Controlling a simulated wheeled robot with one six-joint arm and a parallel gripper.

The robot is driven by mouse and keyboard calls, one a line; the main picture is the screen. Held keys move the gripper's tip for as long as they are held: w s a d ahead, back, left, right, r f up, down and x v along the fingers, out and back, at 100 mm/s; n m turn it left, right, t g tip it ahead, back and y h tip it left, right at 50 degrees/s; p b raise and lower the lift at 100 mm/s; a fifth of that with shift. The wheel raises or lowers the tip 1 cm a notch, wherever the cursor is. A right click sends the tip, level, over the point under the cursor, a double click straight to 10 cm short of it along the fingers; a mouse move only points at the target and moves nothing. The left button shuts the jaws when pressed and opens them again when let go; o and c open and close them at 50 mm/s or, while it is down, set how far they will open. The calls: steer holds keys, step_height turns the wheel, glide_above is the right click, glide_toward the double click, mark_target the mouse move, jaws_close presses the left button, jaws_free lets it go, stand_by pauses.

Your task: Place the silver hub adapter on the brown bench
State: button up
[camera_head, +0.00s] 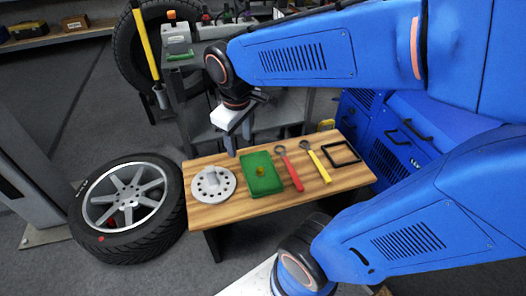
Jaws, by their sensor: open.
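The silver hub adapter (228,187), a round flange with holes and a raised centre, lies flat on the left end of the brown bench (270,208). My gripper (239,141) points down at the far side of the bench, to the right of and behind the adapter. It is open, with nothing seen between its fingers. It is apart from the adapter. The exact height of the fingertips above the bench is hard to tell.
On the bench are a green tray (272,183) with a small brassy piece, a red-handled tool (292,172), a yellow-handled tool (319,166) and a black square frame (341,153). A wheel (163,244) lies left of the bench. A grey machine (176,42) stands behind.

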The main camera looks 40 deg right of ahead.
steer(key=s+d+r+m+t+y, duration=0.1)
steer(key=s+m, duration=0.3)
steer(key=s, duration=0.4)
steer(key=shift+s+d+r+t, duration=0.2)
steer(key=shift+s+d+t, duration=0.15)
steer(key=shift+t, duration=0.55)
stand_by(0.4)
